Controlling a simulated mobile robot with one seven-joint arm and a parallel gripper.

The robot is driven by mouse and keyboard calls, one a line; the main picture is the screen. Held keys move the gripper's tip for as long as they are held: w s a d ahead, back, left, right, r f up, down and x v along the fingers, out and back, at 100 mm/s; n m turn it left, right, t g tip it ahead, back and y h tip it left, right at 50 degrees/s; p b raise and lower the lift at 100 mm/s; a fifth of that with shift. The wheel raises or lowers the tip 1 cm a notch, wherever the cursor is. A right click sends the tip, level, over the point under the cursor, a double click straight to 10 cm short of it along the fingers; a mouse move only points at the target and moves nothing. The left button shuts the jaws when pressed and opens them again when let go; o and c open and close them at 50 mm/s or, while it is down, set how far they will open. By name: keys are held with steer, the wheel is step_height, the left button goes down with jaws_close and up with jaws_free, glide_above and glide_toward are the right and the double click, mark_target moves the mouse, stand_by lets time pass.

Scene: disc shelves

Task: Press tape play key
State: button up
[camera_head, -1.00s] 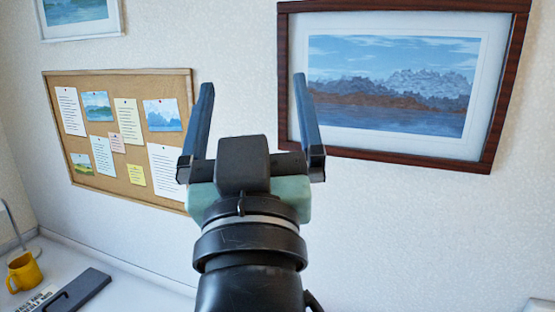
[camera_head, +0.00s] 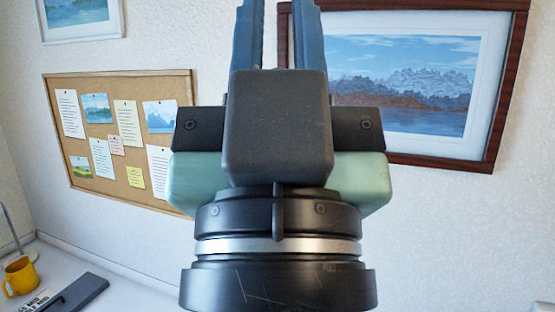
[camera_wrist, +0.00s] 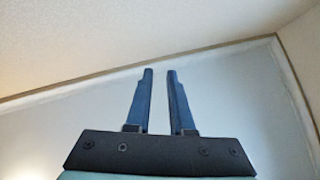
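No tape player or play key is in view. My gripper (camera_head: 278,8) is raised in front of the wall in the head view, with its fingertips at or past the top edge. Its two blue fingers also show in the wrist view (camera_wrist: 159,75), pointing towards where wall and ceiling meet. They stand close together with a narrow gap between them, and nothing is held.
A yellow mug (camera_head: 20,277) and a dark flat object (camera_head: 77,294) are on the white surface at the lower left. A cork board (camera_head: 108,172) and a framed mountain picture (camera_head: 420,85) hang on the wall.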

jaws_close()
stand_by(1.1)
